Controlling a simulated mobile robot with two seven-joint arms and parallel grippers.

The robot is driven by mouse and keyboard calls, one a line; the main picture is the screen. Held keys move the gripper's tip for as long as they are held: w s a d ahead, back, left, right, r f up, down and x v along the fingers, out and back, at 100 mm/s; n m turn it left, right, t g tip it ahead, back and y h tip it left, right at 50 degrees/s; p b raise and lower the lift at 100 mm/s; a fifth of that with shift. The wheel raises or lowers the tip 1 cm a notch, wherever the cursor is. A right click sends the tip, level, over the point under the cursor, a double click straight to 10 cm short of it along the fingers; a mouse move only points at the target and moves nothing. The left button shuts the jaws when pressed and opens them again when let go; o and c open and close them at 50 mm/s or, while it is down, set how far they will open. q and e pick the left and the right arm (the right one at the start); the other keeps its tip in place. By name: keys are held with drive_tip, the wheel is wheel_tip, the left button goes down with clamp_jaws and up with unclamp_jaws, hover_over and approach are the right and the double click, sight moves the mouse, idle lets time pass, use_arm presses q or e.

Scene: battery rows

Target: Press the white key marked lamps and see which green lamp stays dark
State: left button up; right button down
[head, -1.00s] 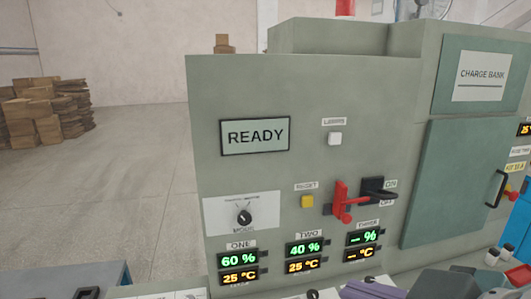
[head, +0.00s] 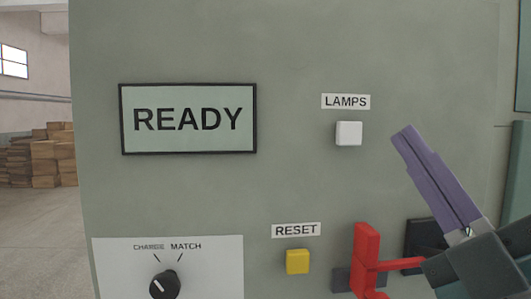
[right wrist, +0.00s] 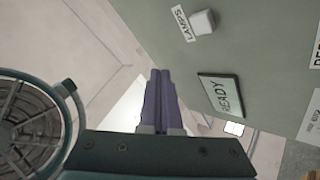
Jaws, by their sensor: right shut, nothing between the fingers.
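The white key (head: 348,133) sits on the grey-green panel under a label reading LAMPS (head: 345,101). It also shows near the top of the right wrist view (right wrist: 203,22). My right gripper (head: 404,136) has purple fingers, shut together and empty. Its fingertips are to the right of the key and apart from it in the head view. In the right wrist view the fingers (right wrist: 160,90) point up the picture, left of and below the key. No green lamps show in the current views. My left gripper is out of view.
A READY display (head: 188,118) is left of the key. Stacked boxes (head: 45,160) stand far off at left.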

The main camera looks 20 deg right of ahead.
sight(349, 133)
drive_tip(key=shift+s, duration=0.15)
drive_tip(key=shift+w+d+b, duration=0.35)
drive_tip(key=shift+w+b, duration=0.25)
drive_tip(key=shift+w, duration=0.85)
drive_tip(key=shift+w+d+b, duration=0.35)
drive_tip(key=shift+w+b, duration=0.25)
drive_tip(key=shift+w, duration=0.85)
drive_tip(key=shift+w+d+b, duration=0.35)
drive_tip(key=shift+w+b, duration=0.25)
drive_tip(key=shift+w, duration=0.85)
drive_tip(key=shift+w+d, duration=0.1)
drive_tip(key=shift+w, duration=0.3)
